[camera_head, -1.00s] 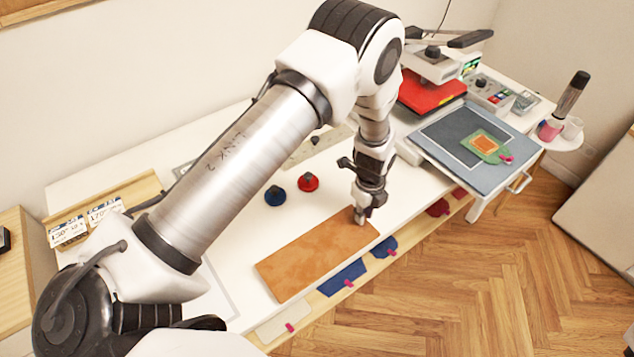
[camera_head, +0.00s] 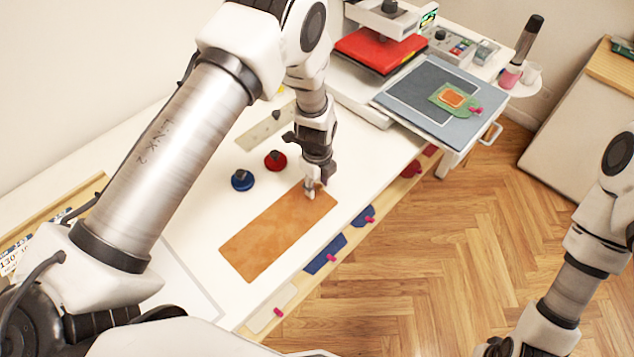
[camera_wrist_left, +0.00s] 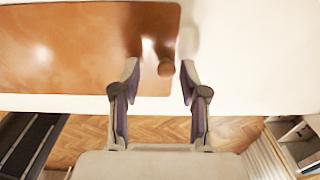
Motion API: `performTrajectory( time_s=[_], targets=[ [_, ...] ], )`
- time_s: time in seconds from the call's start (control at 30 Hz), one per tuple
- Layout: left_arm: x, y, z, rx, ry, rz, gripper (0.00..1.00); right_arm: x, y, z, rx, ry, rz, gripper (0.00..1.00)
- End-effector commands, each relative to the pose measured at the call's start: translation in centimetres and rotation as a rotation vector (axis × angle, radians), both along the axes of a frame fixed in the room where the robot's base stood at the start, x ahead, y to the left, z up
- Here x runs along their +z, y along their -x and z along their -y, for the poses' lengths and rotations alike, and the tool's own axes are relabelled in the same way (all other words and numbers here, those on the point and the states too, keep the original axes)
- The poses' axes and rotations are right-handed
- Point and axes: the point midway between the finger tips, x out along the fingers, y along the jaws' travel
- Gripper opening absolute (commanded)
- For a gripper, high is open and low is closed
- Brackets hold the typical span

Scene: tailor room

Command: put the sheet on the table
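The sheet (camera_head: 262,238) is a flat orange-brown rectangle lying on the white table (camera_head: 200,215) near its front edge. In the left wrist view the sheet (camera_wrist_left: 60,50) fills the upper left. My left gripper (camera_head: 313,191) points down over the sheet's far right end. Its two fingers (camera_wrist_left: 160,75) are apart in the wrist view, one over the sheet and one past its right edge. A small round brown knob shows between the fingertips; I cannot tell what it belongs to. My right arm comes in at the right, with its gripper out of view.
A blue knob (camera_head: 242,181) and a red knob (camera_head: 276,160) stand behind the sheet. A heat press with a red plate (camera_head: 380,50) and a grey board (camera_head: 425,105) are at the back right. Coloured pieces with pink tags (camera_head: 325,254) lie along the shelf below the front edge.

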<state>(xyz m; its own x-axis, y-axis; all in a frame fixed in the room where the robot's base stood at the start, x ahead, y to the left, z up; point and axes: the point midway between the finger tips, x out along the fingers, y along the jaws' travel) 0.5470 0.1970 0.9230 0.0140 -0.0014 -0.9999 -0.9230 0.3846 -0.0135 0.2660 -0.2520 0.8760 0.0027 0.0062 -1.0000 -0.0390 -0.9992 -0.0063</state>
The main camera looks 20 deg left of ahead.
Motion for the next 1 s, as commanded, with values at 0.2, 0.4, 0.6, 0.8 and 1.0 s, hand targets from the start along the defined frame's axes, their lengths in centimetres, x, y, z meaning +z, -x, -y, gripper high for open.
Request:
performTrajectory(
  time_s=[0.2, 0.4, 0.6, 0.8, 1.0],
  targets=[
    [1.3, -0.1, 0.0, -0.001, -0.001, 0.004, 0.44, -0.8, 0.0, 0.0, 0.000, 0.000, 0.000, 0.00],
    [6.0, -0.1, 0.0, 0.000, 0.000, 0.007, 0.44, -2.8, 0.0, 0.0, 0.000, 0.000, 0.000, 0.00],
    [10.5, 0.0, 0.0, 0.000, 0.000, 0.004, 0.44, -4.0, 0.0, 0.0, 0.000, 0.000, 0.000, 0.00],
    [12.0, 0.2, 0.0, 0.001, 0.000, 0.000, 0.44, -4.1, 0.0, 0.0, 0.000, 0.000, 0.000, 0.00],
    [12.0, 0.2, 0.0, 0.000, 0.000, 0.000, 0.44, -4.0, 0.0, 0.0, 0.000, 0.000, 0.000, 0.00]
  ],
)
